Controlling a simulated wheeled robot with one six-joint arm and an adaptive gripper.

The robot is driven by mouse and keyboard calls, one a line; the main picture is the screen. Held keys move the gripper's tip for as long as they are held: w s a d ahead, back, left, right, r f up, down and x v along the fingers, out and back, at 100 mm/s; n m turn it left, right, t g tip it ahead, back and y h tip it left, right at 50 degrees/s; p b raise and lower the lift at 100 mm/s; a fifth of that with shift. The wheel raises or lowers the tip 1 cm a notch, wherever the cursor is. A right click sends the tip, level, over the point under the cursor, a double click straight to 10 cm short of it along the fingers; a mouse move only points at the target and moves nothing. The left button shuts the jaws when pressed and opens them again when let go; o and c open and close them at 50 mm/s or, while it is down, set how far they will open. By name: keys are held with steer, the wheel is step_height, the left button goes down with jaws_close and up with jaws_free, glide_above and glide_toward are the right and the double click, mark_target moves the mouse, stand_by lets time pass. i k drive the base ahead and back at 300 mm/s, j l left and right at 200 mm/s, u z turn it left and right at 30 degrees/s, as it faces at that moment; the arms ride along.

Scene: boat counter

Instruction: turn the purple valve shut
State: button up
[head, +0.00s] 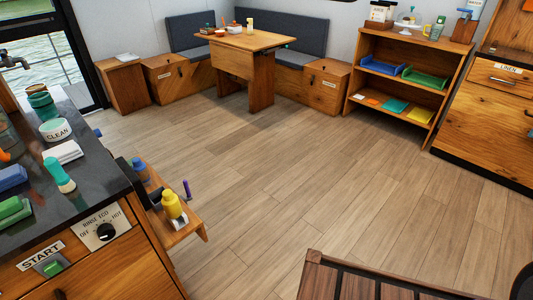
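A small upright purple piece (187,189) shows at the far end of the low wooden shelf beside the dark counter. It may be the purple valve's handle, but it is too small to tell its shape or whether it is open or shut. No other purple valve is clear in the head view. My gripper is not in view.
The dark counter (95,165) at left carries a CLEAN tub (56,130), cloths and a teal bottle. A yellow bottle (172,205) stands on the low shelf (178,234). A brown wooden piece with black bars (340,280) is at bottom. The middle floor is clear.

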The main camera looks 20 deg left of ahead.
mark_target(185, 182)
steer(key=i+l+z, duration=0.2)
steer(key=i+z, duration=0.3)
steer(key=i, duration=0.3)
steer(key=i+j+z, duration=0.1)
steer(key=i+z, duration=0.4)
steer(key=i, duration=0.3)
steer(key=i+u, duration=0.15)
steer(key=u, duration=3.55)
steer(key=i+l, duration=0.1)
steer(key=i, duration=0.2)
steer(key=i+l, duration=0.1)
steer(key=i, duration=0.25)
steer(key=j+u, duration=0.05)
